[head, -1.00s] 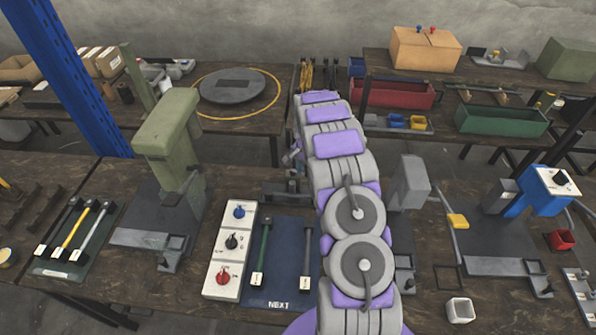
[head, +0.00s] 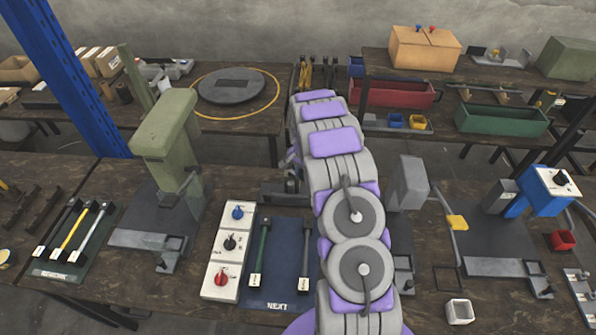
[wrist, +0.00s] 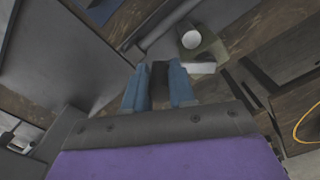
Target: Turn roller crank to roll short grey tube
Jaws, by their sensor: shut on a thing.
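My gripper (wrist: 160,88) shows in the wrist view with two blue fingers shut on a dark piece (wrist: 160,74), which looks like the grip of the roller crank. A light round end (wrist: 191,39) on an olive-grey part lies just beyond the fingers, with a pale bar below it. In the head view my arm hides the gripper and most of the roller. A dark grey machine part (head: 278,192) shows at the arm's left side. A grey rod-like piece (head: 306,252) with a white tag lies on the blue NEXT mat (head: 280,292); the short grey tube cannot be told for sure.
A green rod (head: 263,250) lies on the same mat. A white switch panel (head: 218,268) and a green press (head: 170,140) stand to the left.

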